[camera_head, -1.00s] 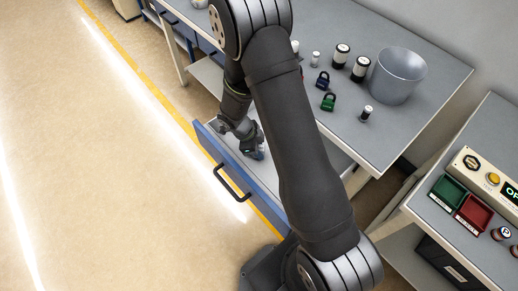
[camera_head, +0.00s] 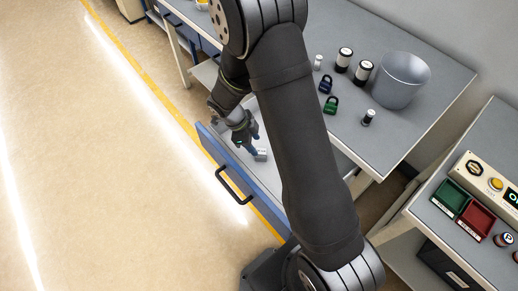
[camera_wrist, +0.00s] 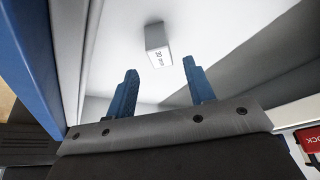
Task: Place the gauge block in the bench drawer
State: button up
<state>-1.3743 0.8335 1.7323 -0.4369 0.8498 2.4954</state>
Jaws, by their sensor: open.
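The gauge block (camera_head: 261,154), a small light-grey block, lies on the white floor of the open bench drawer (camera_head: 211,145). My gripper (camera_head: 247,141) is above the drawer, close to the block. In the wrist view its two blue fingers (camera_wrist: 160,68) are spread with nothing between them. The drawer's blue front (camera_wrist: 32,60) runs along the left of the wrist view. My arm hides part of the drawer in the head view.
The bench top (camera_head: 405,130) holds a grey bin (camera_head: 398,80), black-and-white cylinders (camera_head: 362,71), a blue padlock (camera_head: 325,82) and a green padlock (camera_head: 331,105). A second table at right has green (camera_head: 450,197) and red (camera_head: 474,219) trays. Floor at left is clear.

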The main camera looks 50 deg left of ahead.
aim_at(262, 151)
jog(key=v, duration=0.5)
jog(key=shift+r, duration=0.15)
jog(key=x, duration=1.2)
jog(key=shift+f, duration=0.2)
notch_tip(262, 151, up, 2)
jog(key=shift+r, duration=0.8)
jog(key=shift+f, duration=0.1)
